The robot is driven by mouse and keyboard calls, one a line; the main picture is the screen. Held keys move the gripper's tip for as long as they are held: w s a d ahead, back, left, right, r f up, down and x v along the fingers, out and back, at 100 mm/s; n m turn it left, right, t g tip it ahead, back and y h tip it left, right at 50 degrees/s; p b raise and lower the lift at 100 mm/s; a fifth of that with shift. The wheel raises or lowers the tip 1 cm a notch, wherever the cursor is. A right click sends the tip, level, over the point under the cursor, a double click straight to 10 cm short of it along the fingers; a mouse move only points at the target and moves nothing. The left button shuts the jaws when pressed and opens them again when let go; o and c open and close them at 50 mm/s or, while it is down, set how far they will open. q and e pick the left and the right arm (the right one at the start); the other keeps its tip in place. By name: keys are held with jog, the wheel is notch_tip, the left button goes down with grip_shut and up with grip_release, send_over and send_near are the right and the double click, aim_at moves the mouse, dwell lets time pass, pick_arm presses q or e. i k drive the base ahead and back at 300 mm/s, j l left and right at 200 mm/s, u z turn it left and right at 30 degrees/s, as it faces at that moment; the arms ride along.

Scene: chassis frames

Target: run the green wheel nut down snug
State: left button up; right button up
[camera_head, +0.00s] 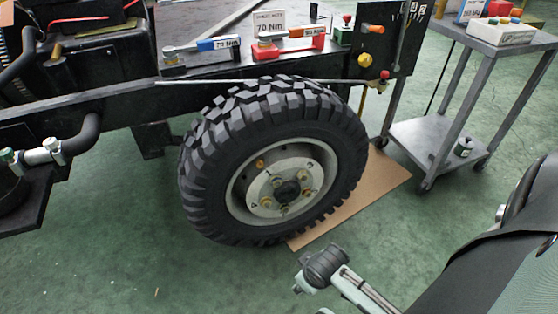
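The wheel (275,160) with a knobbly black tyre stands upright below the frame's edge. Its pale hub (264,185) carries several small yellowish nuts around a dark centre. One orange-yellow spot (260,163) stands out at the hub's upper left. I cannot pick out a green nut at this size. At the lower right is a jointed part (325,266) with a dark round head and pale rods, apart from the wheel; it may belong to my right arm, but I see no clear fingertips or grip. I make out no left gripper.
A blue-handled wrench (205,49) and a red-handled wrench (285,46) lie on the frame's top, with 70 Nm signs. A brown board (375,192) lies under the wheel. A grey cart (440,140) stands at the right. Green floor (190,275) in front is clear.

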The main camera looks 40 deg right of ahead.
aim_at(285, 208)
jog(key=z, duration=1.15)
